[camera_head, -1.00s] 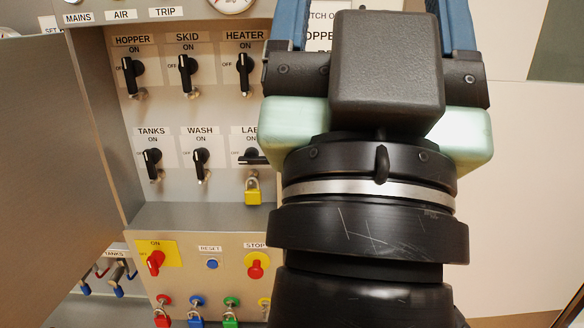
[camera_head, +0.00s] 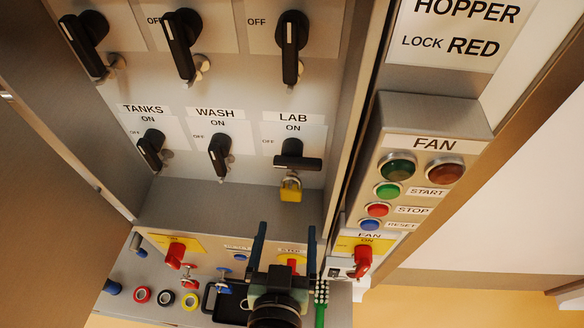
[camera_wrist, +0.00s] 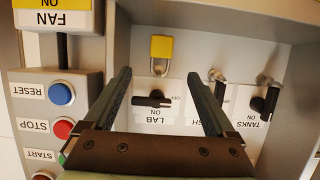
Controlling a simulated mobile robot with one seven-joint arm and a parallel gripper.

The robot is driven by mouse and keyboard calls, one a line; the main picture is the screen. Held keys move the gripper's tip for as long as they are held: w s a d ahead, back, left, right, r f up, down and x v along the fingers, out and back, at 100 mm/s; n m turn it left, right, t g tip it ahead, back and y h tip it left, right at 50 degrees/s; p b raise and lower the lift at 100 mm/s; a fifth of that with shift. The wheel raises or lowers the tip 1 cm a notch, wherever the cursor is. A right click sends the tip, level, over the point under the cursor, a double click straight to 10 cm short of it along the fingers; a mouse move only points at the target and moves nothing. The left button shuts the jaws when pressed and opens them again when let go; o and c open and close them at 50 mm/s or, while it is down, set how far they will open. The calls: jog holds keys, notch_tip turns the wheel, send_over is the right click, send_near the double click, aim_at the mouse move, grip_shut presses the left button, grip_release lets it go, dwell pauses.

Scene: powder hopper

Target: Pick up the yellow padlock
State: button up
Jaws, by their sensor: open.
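The yellow padlock (camera_head: 291,194) hangs closed below the LAB switch (camera_head: 294,155), whose black handle lies crosswise. Its shackle passes through the tab under the switch. In the wrist view, which is upside down, the yellow padlock (camera_wrist: 161,47) shows beyond my fingertips, roughly centred between them. My gripper (camera_head: 285,228) is open and empty, its two fingers pointing up toward the panel, below the padlock in the head view. In the wrist view my gripper (camera_wrist: 158,76) spans the LAB switch, with no visible contact on the padlock.
The TANKS switch (camera_head: 151,150) and WASH switch (camera_head: 220,154) sit to the left. The FAN box (camera_head: 428,170) stands right of the cabinet wall. An open door covers the left.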

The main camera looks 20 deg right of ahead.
aim_at(291, 193)
jog(key=p+x, duration=0.2)
jog(key=x, duration=0.5)
jog(key=shift+d+f, duration=0.1)
jog(key=shift+f, duration=0.1)
jog(key=shift+w+d+p, duration=0.2)
jog(key=shift+w+p, duration=0.3)
jog(key=shift+p, duration=0.15)
jog(key=x, duration=0.1)
jog(key=p+x, duration=0.1)
jog(key=x, duration=0.1)
jog(key=shift+w+a+r, duration=0.1)
jog(key=shift+w+r, duration=0.05)
jog(key=shift+r, duration=0.05)
jog(key=shift+w+d+f, duration=0.2)
jog(key=shift+w+f, duration=0.1)
jog(key=shift+w, duration=0.15)
grip_shut()
